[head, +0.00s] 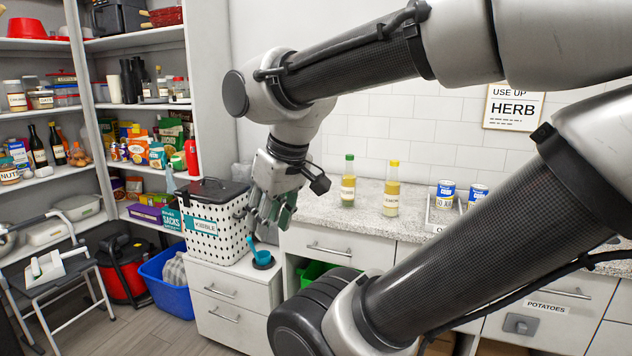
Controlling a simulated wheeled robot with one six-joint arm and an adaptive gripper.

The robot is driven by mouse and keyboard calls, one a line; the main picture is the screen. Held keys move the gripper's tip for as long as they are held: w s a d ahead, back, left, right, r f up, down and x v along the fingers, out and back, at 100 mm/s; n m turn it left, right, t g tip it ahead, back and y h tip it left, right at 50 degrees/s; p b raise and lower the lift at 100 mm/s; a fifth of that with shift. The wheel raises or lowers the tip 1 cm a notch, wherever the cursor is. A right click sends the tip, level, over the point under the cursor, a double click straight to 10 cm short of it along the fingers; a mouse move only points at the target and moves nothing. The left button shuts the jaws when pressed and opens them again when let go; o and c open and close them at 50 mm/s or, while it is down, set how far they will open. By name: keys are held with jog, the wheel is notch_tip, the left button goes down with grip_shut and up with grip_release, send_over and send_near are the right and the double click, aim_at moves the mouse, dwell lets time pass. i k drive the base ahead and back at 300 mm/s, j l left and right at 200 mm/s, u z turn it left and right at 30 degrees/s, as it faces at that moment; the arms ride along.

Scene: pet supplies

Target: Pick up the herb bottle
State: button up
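A teal scoop (259,252) rests on the low cabinet below my gripper, beside the dotted bin (212,228). A HERB sign (513,108) hangs on the wall. Stocked shelves fill the left.

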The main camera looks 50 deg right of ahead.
aim_at(349, 176)
jog(key=i, duration=0.95)
jog(key=i+z, duration=0.35)
jog(key=i+j+z, duration=0.15)
jog(key=z, duration=0.25)
jog(key=i+z, duration=0.1)
jog(key=z, duration=0.3)
jog(key=i+j+z, duration=0.1)
jog(key=z, duration=0.35)
jog(key=i+j+z, duration=0.1)
jog(key=j+z, duration=0.15)
jog(key=z, duration=0.15)
jog(key=j+z, duration=0.15)
jog(key=z, duration=0.25)
jog(key=j+z, duration=0.35)
jog(key=i+j+z, duration=0.1)
jog(key=z, duration=0.25)
jog(key=j, duration=0.1)
